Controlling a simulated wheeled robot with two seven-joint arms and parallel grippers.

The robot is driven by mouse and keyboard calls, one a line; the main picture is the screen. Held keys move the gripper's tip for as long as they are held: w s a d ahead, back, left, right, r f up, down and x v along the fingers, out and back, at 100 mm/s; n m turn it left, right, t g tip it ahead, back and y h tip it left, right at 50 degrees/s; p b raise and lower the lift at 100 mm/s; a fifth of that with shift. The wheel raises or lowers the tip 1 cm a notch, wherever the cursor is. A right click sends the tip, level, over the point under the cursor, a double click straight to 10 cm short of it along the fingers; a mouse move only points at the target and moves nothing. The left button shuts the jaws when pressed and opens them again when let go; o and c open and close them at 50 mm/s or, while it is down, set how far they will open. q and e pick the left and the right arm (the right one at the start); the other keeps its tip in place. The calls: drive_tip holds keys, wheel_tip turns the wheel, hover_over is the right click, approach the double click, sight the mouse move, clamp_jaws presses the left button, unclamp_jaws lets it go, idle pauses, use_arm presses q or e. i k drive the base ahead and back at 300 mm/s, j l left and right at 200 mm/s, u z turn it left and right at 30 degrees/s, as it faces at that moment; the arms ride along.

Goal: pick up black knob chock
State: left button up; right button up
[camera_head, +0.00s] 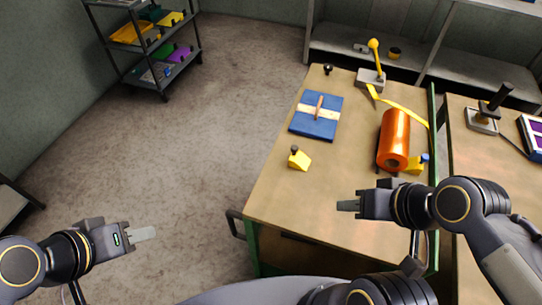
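A yellow chock with a black knob (299,161) sits on the wooden table near its left edge, below a blue plate. A second yellow chock with a blue knob (415,167) stands beside an orange roll at the right. My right gripper (347,205) is over the near part of the table, to the right of and nearer than the black knob chock, apart from it. My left gripper (143,235) is out over the floor, left of the table. Nothing shows in either gripper. The finger gap of each is too unclear to judge.
The blue plate with a cream band and wooden handle (317,116) lies behind the black knob chock. The wooden table top (275,205) is clear around the black knob chock's near side.

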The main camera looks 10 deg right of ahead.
sight(298, 160)
drive_tip(key=j+u, duration=0.65)
drive_tip(key=u, duration=0.2)
drive_tip(key=i+j+u, duration=0.15)
drive_tip(key=u, duration=0.25)
drive_tip(key=i+j, duration=0.8)
drive_tip(key=j, duration=0.15)
drive_tip(key=i+l+z, duration=0.1)
drive_tip(key=i+z, duration=0.15)
drive_tip(key=z, duration=0.15)
drive_tip(key=i+z, duration=0.55)
drive_tip(key=z, duration=0.2)
drive_tip(key=i+j+z, duration=0.1)
drive_tip(key=i+z, duration=0.15)
drive_tip(key=z, duration=0.15)
drive_tip(key=i+l+z, duration=0.15)
drive_tip(key=z, duration=0.25)
drive_tip(key=i+l+z, duration=0.2)
drive_tip(key=z, duration=0.2)
drive_tip(key=i+l+z, duration=0.1)
drive_tip(key=i+z, duration=0.15)
drive_tip(key=z, duration=0.15)
drive_tip(key=i+z, duration=0.2)
drive_tip(key=z, duration=0.2)
drive_tip(key=i+z, duration=0.25)
drive_tip(key=z, duration=0.15)
